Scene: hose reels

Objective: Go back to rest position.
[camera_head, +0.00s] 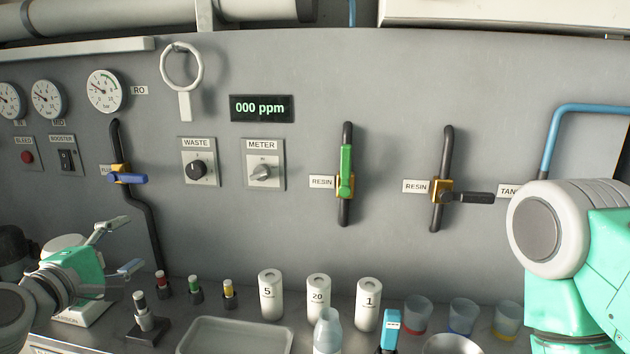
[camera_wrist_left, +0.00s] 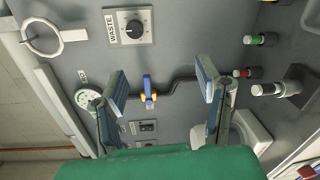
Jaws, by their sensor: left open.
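My left gripper (camera_head: 120,247) is at the lower left in the head view, its two fingers spread apart with nothing between them. It is in front of the grey panel, below the blue-handled valve (camera_head: 126,178). In the left wrist view, the two fingers of the left gripper (camera_wrist_left: 165,88) show wide apart, with the blue-handled valve (camera_wrist_left: 148,92) behind the gap, apart from them. My right arm shows as a white and teal link at the right edge of the head view; its gripper is out of view.
The panel carries a green-handled valve (camera_head: 346,171), a black-handled valve (camera_head: 460,197), gauges (camera_head: 105,91), a waste knob (camera_head: 196,169) and a ring (camera_head: 182,68).

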